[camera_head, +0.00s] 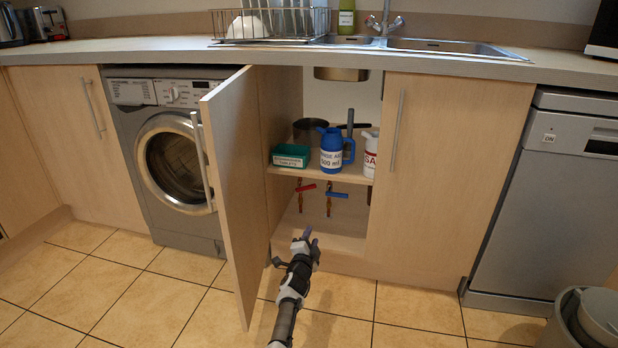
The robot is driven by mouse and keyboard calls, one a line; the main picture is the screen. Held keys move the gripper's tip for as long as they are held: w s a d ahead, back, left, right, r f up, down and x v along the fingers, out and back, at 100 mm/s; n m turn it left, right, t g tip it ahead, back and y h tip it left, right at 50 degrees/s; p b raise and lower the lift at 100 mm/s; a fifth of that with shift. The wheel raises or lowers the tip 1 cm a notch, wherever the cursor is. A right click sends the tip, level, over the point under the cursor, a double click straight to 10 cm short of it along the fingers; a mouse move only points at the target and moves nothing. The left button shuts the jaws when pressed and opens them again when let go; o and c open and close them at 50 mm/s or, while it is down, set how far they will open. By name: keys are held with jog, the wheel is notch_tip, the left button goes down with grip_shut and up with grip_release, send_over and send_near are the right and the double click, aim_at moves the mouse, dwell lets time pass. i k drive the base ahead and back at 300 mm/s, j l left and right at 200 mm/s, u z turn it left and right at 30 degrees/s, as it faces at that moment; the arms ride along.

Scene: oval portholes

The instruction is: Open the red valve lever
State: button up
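The red valve lever (306,187) is under the shelf inside the open sink cupboard, on a thin copper-coloured pipe. It lies nearly level, across the pipe. A blue valve lever (337,194) sits just right of it on a second pipe. My gripper (309,235) is at the cupboard's front opening, lower in the picture than the red lever and apart from it. Its fingers are too small to tell how far apart they are. I see nothing held in it.
The open cupboard door (235,185) stands close left of my arm. The shelf (345,174) above the levers bears a green box (291,156), a blue jug (331,150), a white container (370,148) and a dark pot (307,131). The right door (445,170) is shut.

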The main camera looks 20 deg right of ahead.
aim_at(314, 185)
jog(key=i+l, duration=0.15)
jog(key=i, duration=0.2)
jog(key=i+l, duration=0.1)
jog(key=i, duration=0.2)
jog(key=i+l, duration=0.25)
jog(key=l, duration=0.1)
